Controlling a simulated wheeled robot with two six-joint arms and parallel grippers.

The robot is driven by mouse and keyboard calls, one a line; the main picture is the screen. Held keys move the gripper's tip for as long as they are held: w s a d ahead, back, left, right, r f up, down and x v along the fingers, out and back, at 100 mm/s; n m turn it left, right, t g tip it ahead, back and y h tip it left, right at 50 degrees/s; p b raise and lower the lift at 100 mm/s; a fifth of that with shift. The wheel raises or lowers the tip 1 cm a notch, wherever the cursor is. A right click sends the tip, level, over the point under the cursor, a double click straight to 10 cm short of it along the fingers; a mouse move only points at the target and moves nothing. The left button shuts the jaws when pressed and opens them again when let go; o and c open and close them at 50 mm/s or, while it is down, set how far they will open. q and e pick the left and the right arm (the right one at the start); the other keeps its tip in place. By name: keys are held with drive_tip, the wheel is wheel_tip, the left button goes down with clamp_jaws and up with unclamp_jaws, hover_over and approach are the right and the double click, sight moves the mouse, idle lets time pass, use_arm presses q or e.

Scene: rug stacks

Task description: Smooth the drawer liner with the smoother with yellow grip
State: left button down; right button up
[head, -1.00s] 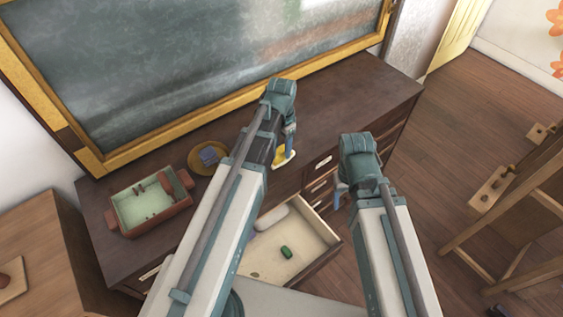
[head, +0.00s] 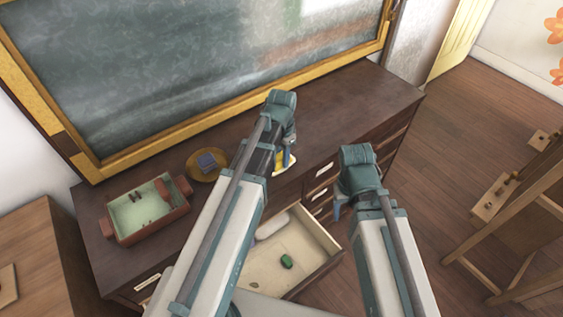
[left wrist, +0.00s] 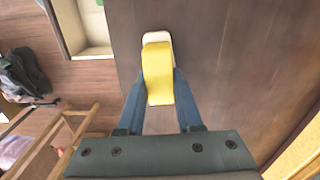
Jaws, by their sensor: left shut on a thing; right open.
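The smoother with yellow grip (left wrist: 157,75) has a pale base and is held in my left gripper (left wrist: 160,88), whose blue fingers close on the grip's sides. In the head view the smoother (head: 291,161) is over the dark dresser top near its front edge, mostly behind my left gripper (head: 287,146). I cannot tell whether its base touches the wood. The open drawer below has a cream liner (head: 268,276) on its floor, partly hidden by my left arm. My right gripper (head: 338,208) is open and empty, beside the drawer's right side.
A green piece (head: 287,261) and a pale rounded item (head: 271,225) lie in the drawer. A chalkboard rises behind.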

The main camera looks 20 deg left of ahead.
use_arm(q)
drive_tip(key=shift+r, duration=0.1)
drive_tip(key=shift+r+p, duration=1.65)
drive_tip(key=shift+p, duration=0.1)
